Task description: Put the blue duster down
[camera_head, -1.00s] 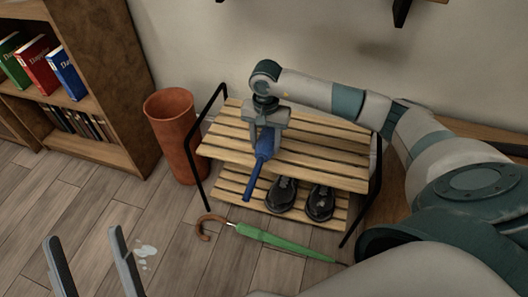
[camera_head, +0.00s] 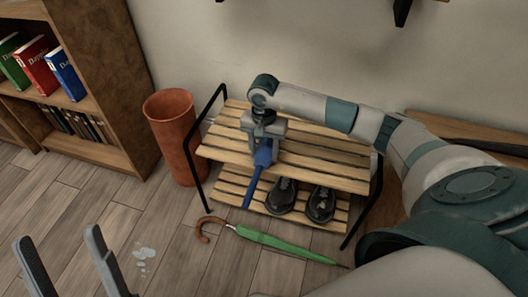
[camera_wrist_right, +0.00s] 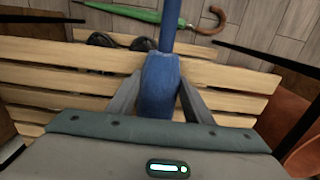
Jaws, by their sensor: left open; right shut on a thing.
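The blue duster (camera_head: 259,171) is in my right gripper (camera_head: 264,150), over the upper shelf of the wooden shoe rack (camera_head: 320,159). Its narrow end points down past the rack's front edge. In the right wrist view the duster (camera_wrist_right: 160,85) sits between the two fingers of my right gripper (camera_wrist_right: 158,100), which are shut on it, with the slats (camera_wrist_right: 60,77) close below. I cannot tell whether the duster touches the slats. My left gripper (camera_head: 68,262) is open and empty at the lower left, above the floor.
Black shoes (camera_head: 320,204) stand on the lower shelf. A green umbrella (camera_head: 285,246) lies on the floor before the rack. A terracotta bin (camera_head: 171,130) stands left of it, beside a bookcase (camera_head: 110,80). A pale puddle (camera_head: 144,256) is on the floor.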

